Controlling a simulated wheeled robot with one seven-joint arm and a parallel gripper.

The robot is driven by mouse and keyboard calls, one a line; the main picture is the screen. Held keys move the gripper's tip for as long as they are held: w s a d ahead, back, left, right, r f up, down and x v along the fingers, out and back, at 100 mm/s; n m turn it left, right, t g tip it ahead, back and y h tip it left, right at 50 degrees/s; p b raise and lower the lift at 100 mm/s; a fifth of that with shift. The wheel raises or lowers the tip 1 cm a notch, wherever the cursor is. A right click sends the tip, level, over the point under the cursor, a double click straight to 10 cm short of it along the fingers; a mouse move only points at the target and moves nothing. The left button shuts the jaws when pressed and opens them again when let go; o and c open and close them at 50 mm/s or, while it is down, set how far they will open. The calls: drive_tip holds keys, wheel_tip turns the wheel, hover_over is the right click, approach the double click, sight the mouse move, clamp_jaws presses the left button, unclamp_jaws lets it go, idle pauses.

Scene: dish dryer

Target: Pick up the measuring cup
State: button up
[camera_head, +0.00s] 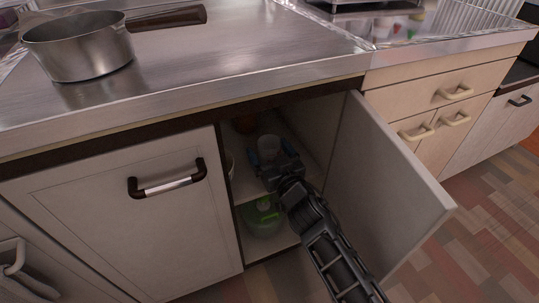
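A pale, translucent cup (269,146), which looks like the measuring cup, stands upright on the upper shelf inside the open cabinet. My gripper (271,160) reaches into the cabinet from the front right, at shelf height. Its blue-grey fingers are spread apart, one toward the left and one toward the right of the cup. The fingers and palm hide the cup's lower part. I cannot tell whether either finger touches it.
The open cabinet door (382,190) stands to the right of my arm. A green container (264,218) sits on the lower shelf. A reddish-brown bowl (246,124) is behind the cup. A metal pan (80,45) stands on the countertop (230,50) above. The left door (120,225) is closed.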

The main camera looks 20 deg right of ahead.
drive_tip(key=c, duration=1)
drive_tip(key=shift+r, duration=0.15)
wheel_tip(320, 180, up, 10)
drive_tip(key=p, duration=1)
drive_tip(key=s+f, duration=0.2)
drive_tip(key=s, duration=1.2)
wheel_tip(320, 180, up, 9)
drive_tip(key=s+p, duration=0.2)
drive_tip(key=p, duration=1.7)
drive_tip(key=shift+d, duration=0.15)
drive_tip(key=shift+f, duration=0.1)
